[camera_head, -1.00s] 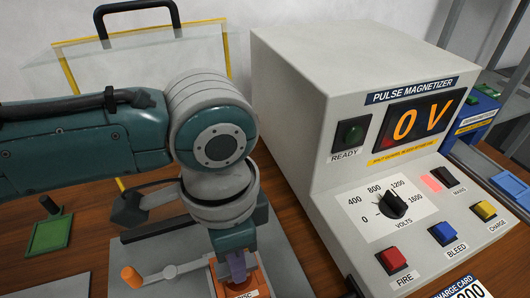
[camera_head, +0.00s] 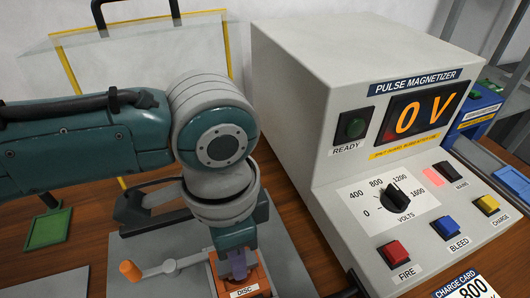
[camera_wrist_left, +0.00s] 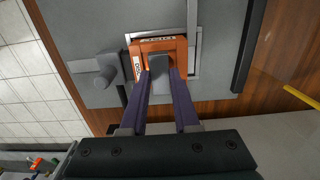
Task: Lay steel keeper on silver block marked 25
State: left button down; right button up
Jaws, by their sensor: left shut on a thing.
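My left gripper (camera_head: 237,264) points down at the orange holder (camera_head: 256,275) labelled DISC. It also shows in the left wrist view (camera_wrist_left: 163,82), with its two purple fingers closed on a dark grey piece (camera_wrist_left: 160,65). The piece lies within the outline of the orange holder (camera_wrist_left: 179,47) in that view; I cannot tell whether it touches the holder. No marking on the piece is legible, so I cannot tell whether it is the steel keeper. I can make out no silver block marked 25. My right gripper does not show.
The pulse magnetizer (camera_head: 345,110) stands close to the right and reads 0 V. A crank with an orange knob (camera_head: 130,271) sits left of the holder on the grey fixture plate (camera_head: 287,262). A clear yellow-edged guard (camera_head: 130,60) stands behind. A green tray (camera_head: 48,228) is at left.

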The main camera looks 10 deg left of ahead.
pick_arm(q)
jog(key=shift+f, duration=0.15)
jog(key=c, duration=0.6)
grip_release()
jog(key=c, duration=0.5)
notch_tip(320, 180, up, 5)
jog(key=p, duration=0.5)
jog(key=shift+f, duration=0.2)
jog(key=shift+f, duration=0.1)
